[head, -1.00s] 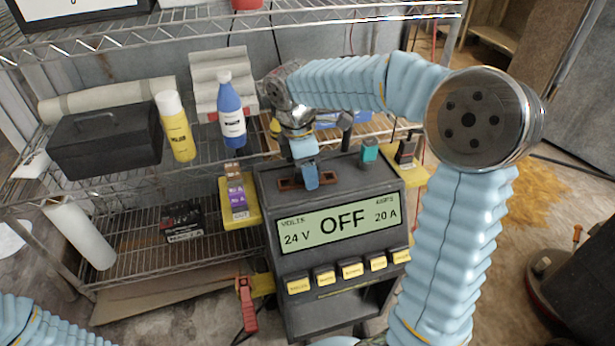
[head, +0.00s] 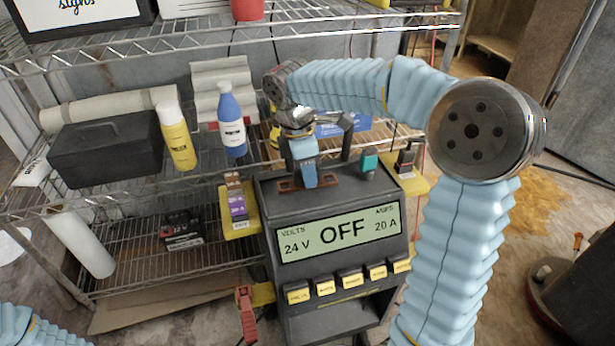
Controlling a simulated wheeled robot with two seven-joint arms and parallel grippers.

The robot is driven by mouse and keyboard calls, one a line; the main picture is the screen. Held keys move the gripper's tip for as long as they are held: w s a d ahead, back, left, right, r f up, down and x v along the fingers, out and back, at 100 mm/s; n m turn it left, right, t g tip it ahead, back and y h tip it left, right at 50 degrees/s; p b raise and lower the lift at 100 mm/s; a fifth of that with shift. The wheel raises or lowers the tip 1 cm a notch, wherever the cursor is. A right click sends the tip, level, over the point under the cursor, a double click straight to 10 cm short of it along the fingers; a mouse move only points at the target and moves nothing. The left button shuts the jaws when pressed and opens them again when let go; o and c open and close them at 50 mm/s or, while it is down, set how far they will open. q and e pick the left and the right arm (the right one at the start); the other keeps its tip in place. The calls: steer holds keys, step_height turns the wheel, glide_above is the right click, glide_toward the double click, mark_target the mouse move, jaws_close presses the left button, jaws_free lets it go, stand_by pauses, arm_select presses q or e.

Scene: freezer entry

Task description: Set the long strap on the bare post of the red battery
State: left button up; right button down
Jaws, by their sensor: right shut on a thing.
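My right gripper (head: 302,140) reaches down over the grey charger box (head: 270,200). It is shut on the upright blue grip (head: 305,170) of what looks like the long strap. The strap's brown flat bar (head: 331,181) shows to both sides of the grip, at the box's top; I cannot tell whether it touches the box. A dark battery (head: 182,232) with a red-marked label stands on the lower rack shelf. I cannot make out a clearly red battery or its bare post. Of my left arm only the blue sleeve shows at the lower left; its gripper is out of view.
A teal-gripped piece (head: 369,161) stands on the box's right top. Yellow side trays (head: 238,224) hold small blocks. A red clamp (head: 246,312) hangs at the front left. A blue bottle (head: 232,126), yellow bottle (head: 177,138) and black toolbox (head: 105,150) crowd the shelf behind.

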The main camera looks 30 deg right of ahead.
steer(key=s+r+p, duration=0.4)
steer(key=s+r, duration=1)
steer(key=r, duration=0.1)
stand_by(0.4)
steer(key=shift+d, duration=0.1)
steer(key=c, duration=1.6)
jaws_free()
steer(key=shift+f, duration=0.1)
jaws_close()
